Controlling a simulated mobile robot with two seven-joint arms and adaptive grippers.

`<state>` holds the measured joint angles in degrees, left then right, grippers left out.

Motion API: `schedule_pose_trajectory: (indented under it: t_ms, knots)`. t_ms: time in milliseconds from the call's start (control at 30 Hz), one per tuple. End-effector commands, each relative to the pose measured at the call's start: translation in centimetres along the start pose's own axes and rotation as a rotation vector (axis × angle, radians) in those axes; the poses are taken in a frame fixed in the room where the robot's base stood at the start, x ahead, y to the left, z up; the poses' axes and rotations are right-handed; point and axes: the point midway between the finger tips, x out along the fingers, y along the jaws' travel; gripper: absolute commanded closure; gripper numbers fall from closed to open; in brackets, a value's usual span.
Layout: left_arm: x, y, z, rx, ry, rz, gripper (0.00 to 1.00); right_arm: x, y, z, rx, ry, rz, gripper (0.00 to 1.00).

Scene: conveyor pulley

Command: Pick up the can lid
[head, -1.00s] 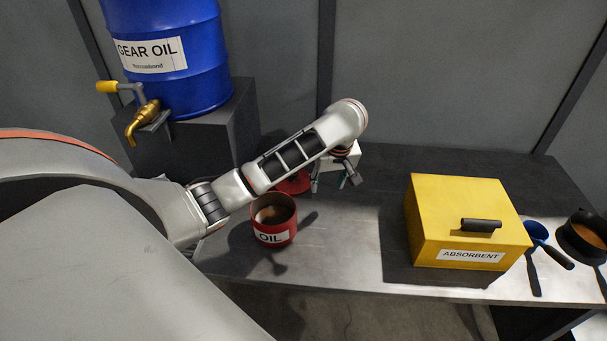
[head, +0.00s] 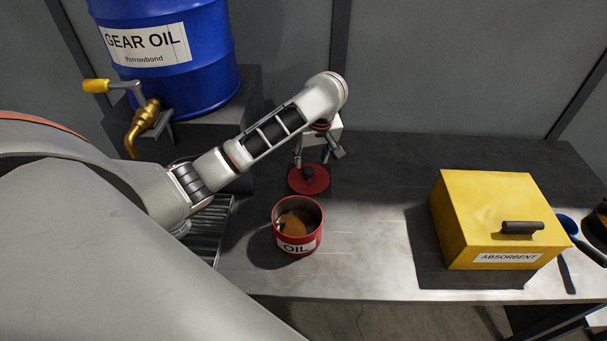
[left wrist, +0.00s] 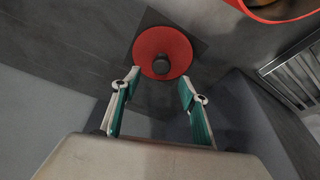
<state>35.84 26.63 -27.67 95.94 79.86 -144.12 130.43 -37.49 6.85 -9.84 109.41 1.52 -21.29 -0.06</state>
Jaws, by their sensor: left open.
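The can lid (head: 298,186) is a flat red disc with a dark round knob, lying on the table behind the red OIL can (head: 297,246). In the left wrist view the lid (left wrist: 162,40) is near the top centre, just beyond my fingertips. My left gripper (head: 317,153) is open and empty, just behind the lid in the head view. In the left wrist view its green-padded fingers (left wrist: 160,77) are spread, with the knob slightly ahead of the gap between the tips. The fingers do not appear to touch the lid. My right gripper is out of view.
The open can stands close in front of the lid, with brown contents. A blue GEAR OIL drum (head: 165,60) with a brass tap is at the left, near a grated tray (head: 208,228). A yellow ABSORBENT box (head: 485,215) stands right. The table between is clear.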

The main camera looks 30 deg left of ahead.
Motion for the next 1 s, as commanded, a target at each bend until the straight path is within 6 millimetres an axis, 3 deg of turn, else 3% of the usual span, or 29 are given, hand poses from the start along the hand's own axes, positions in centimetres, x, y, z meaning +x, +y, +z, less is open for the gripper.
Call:
schedule_pose_trajectory:
  t_ms: [367,667,967,1000]
  knots:
    - [3.0,-0.2,0.0,0.0,0.001,-0.003,0.56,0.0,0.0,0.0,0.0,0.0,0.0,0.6]
    - [6.8,-0.4,-0.1,-0.001,0.001,-0.003,0.56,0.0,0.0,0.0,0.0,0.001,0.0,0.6]
    - [7.4,-0.3,-0.1,0.001,0.001,-0.001,0.56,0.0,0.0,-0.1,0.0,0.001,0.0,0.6]
    - [7.4,-0.3,-0.1,0.001,0.001,-0.001,0.61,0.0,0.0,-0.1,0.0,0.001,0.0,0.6]
